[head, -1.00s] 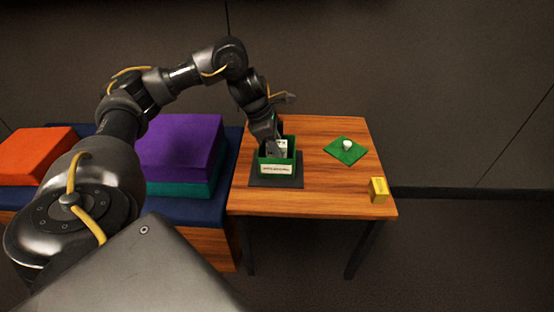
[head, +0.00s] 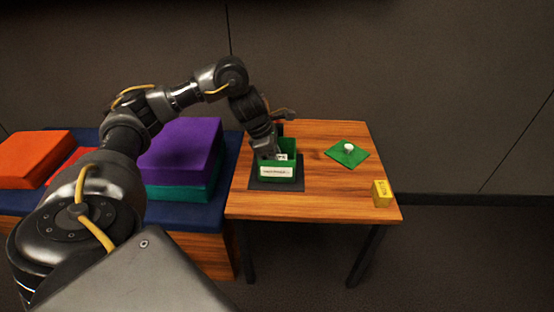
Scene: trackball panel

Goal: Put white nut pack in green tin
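The green tin (head: 293,160) stands on a dark mat on the wooden table, with a white label on its front. A white pack with dark print (head: 282,157) shows inside the tin, its lower part hidden by the tin's front wall. My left gripper (head: 266,152) reaches down from above into the tin's left side, next to the pack. Its fingertips are hidden, so I cannot tell whether it is open, shut or holding the pack. My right gripper is not in view.
The dark mat (head: 262,184) lies under the tin. A green square panel with a white ball (head: 348,147) lies to the right. A yellow box (head: 382,193) stands at the table's right front corner. Purple (head: 180,148) and orange (head: 32,158) blocks lie on the blue bench at left.

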